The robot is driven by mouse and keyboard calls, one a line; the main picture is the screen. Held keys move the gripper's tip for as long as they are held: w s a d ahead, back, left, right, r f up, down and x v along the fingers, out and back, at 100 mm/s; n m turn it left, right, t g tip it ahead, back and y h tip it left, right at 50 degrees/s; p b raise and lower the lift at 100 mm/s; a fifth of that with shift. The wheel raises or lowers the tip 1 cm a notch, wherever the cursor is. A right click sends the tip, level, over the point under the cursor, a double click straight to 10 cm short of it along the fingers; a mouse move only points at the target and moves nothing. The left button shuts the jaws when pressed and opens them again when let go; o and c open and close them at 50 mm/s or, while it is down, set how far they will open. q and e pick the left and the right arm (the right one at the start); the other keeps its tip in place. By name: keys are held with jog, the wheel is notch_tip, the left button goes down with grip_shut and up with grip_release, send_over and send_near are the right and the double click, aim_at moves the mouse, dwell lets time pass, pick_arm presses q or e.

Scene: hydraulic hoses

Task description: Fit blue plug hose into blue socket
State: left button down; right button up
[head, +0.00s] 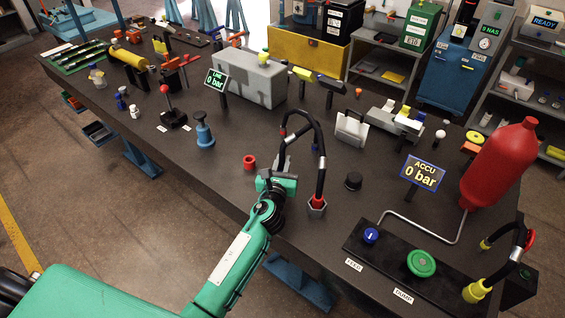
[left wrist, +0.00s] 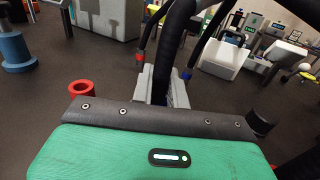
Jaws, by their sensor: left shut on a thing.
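My left gripper (head: 277,182) is above the front of the bench. In the left wrist view its grey fingers (left wrist: 164,88) are shut on a thick black hose (left wrist: 178,30). The held end is hidden by the gripper, so I cannot see the plug's colour. A blue band (left wrist: 187,75) shows on a black line just right of the fingers. A blue flanged piece (head: 204,135) stands upright to the left; I cannot make out a clearly blue socket.
A red ring (head: 250,162) is left of the gripper and a black cap (head: 353,182) is to its right. A grey block (head: 256,77) stands behind. A black panel (head: 395,262) with blue and green knobs and a red accumulator (head: 498,162) are at right.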

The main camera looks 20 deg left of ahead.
pick_arm(q)
jog(key=shift+f, duration=0.25)
jog(key=c, duration=1.3)
grip_release()
jog(key=s+b, duration=0.1)
jog(key=s, duration=0.3)
jog(key=s+d, duration=0.1)
jog(key=s, duration=0.3)
jog(key=s+b, duration=0.1)
jog(key=s, duration=0.4)
jog(key=shift+d+f+b, duration=0.1)
jog(key=shift+d+b, duration=0.15)
jog(key=shift+b, duration=0.05)
jog(key=shift+s, duration=0.4)
